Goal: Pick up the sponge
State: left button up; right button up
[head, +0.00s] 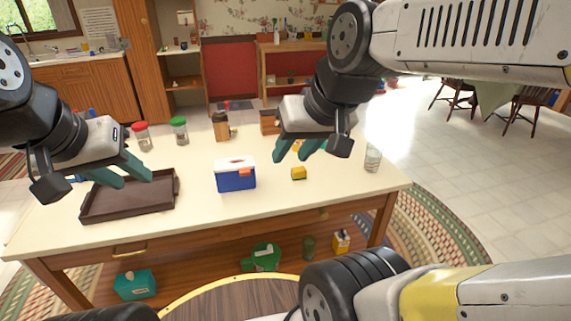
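A small yellow sponge (298,173) lies on the cream table top, right of a blue and white cooler box. My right gripper (291,155) is above and behind it in the picture, with its teal fingers apart and nothing between them. It does not touch the sponge. My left gripper (136,180) hangs over a dark brown tray (128,212) at the left, fingers apart and empty. The sponge is in full view.
The cooler box (235,175) stands just left of the sponge. Jars (179,130) and a brown bottle (221,126) stand along the back of the table (330,195). A clear glass (373,158) is near the right edge. The table's front right area is clear.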

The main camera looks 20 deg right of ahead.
aim_at(300, 173)
jog(key=i+j+z, duration=0.2)
jog(key=i+z, duration=0.15)
jog(key=i+j+z, duration=0.3)
jog(key=i, duration=0.25)
